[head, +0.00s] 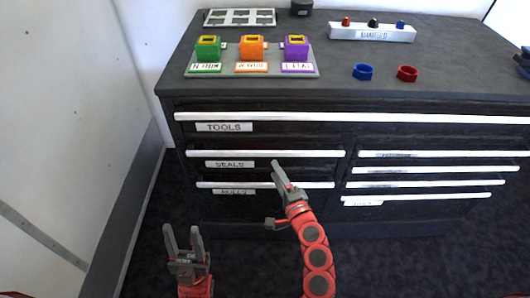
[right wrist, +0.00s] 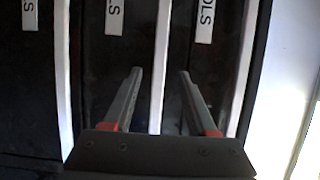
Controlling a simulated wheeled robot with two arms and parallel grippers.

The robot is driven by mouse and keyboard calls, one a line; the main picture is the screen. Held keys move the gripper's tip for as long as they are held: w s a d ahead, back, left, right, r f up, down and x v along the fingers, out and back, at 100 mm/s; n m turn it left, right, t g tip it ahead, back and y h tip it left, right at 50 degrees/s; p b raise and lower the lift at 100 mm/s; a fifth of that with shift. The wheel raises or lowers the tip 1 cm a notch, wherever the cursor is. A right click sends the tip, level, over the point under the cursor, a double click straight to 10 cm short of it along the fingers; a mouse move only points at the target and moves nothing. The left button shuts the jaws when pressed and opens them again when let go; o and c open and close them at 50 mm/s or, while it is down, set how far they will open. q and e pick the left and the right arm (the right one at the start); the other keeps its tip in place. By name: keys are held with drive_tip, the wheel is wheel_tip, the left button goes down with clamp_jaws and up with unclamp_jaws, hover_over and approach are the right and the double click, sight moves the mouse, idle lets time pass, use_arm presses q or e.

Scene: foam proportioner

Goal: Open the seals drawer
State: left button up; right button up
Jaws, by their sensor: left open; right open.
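The seals drawer (head: 270,165) is in the left column of the dark cabinet, marked by a white SEALS label (head: 230,164), and looks closed. Its long white handle (head: 215,153) runs along its top edge. My right gripper (head: 279,172) is open in front of this drawer, its tips just below the handle in the head view. In the right wrist view the seals handle (right wrist: 161,60) passes between the two open fingers; contact and depth cannot be told. My left gripper (head: 184,238) is open and empty, low at the left, away from the cabinet front.
The TOOLS drawer (head: 290,128) is above and another labelled drawer (head: 234,191) below. Several narrower drawers (head: 430,169) are at the right. The cabinet top (head: 340,90) holds a coloured block plate (head: 200,74), a manifold (head: 372,34), and blue (head: 363,72) and red (head: 407,73) rings. A white wall (head: 70,120) stands left.

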sight(266, 155)
drive_tip(key=x, duration=0.9)
clamp_jaws()
idle(1.3)
